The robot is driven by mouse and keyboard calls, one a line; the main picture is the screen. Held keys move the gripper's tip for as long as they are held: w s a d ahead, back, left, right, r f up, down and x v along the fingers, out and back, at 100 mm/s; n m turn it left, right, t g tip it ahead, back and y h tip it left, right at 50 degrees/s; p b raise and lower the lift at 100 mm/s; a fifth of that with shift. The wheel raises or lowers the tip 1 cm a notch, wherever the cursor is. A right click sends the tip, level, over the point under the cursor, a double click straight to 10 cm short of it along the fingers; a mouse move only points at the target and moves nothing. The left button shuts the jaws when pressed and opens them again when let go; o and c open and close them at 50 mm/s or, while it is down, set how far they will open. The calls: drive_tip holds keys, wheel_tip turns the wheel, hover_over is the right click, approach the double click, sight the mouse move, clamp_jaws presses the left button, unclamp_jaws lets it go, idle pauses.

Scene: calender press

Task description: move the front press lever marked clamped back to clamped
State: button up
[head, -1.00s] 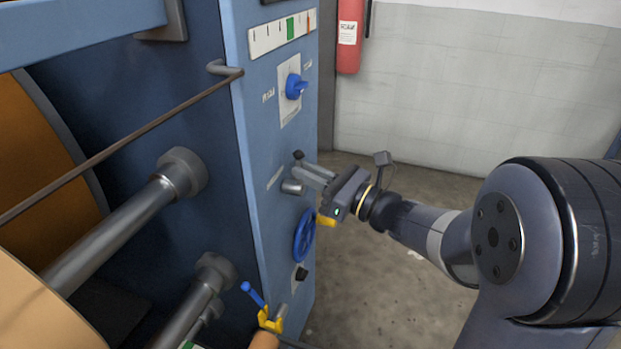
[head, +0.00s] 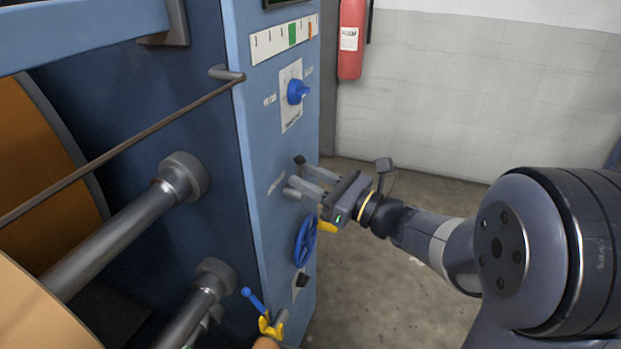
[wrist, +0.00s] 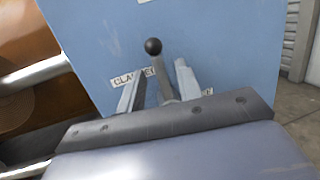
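The front press lever, a grey rod with a black ball knob (head: 299,160), is on the blue press side panel. In the wrist view the knob (wrist: 153,47) stands above and between my two fingers, and its rod runs down into the gap. My gripper (head: 298,175) is open, with one finger on each side of the rod; the wrist view shows its fingers too (wrist: 161,80). I cannot tell whether either finger touches the rod. The label reading CLAMPED (wrist: 120,80) is left of the lever, partly hidden by the left finger. A second label at right is mostly hidden.
Above the lever is a blue rotary knob (head: 298,92); below are a blue handwheel (head: 304,241) and a small blue-handled lever with a yellow part (head: 254,300). Rollers (head: 120,232) lie left. A fire extinguisher (head: 351,38) hangs behind. Floor right of the panel is clear.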

drive_tip(key=shift+d, duration=0.1)
drive_tip(key=p+v, duration=0.2)
drive_tip(key=v, duration=0.8)
drive_tip(key=shift+s+d, duration=0.2)
drive_tip(key=shift+d, duration=0.05)
drive_tip(key=b+x, duration=0.1)
drive_tip(key=x, duration=0.9)
drive_tip(key=shift+w+a+b, duration=0.25)
drive_tip(key=shift+a+b, duration=0.1)
drive_tip(key=shift+b, duration=0.05)
drive_tip(key=shift+d, duration=0.1)
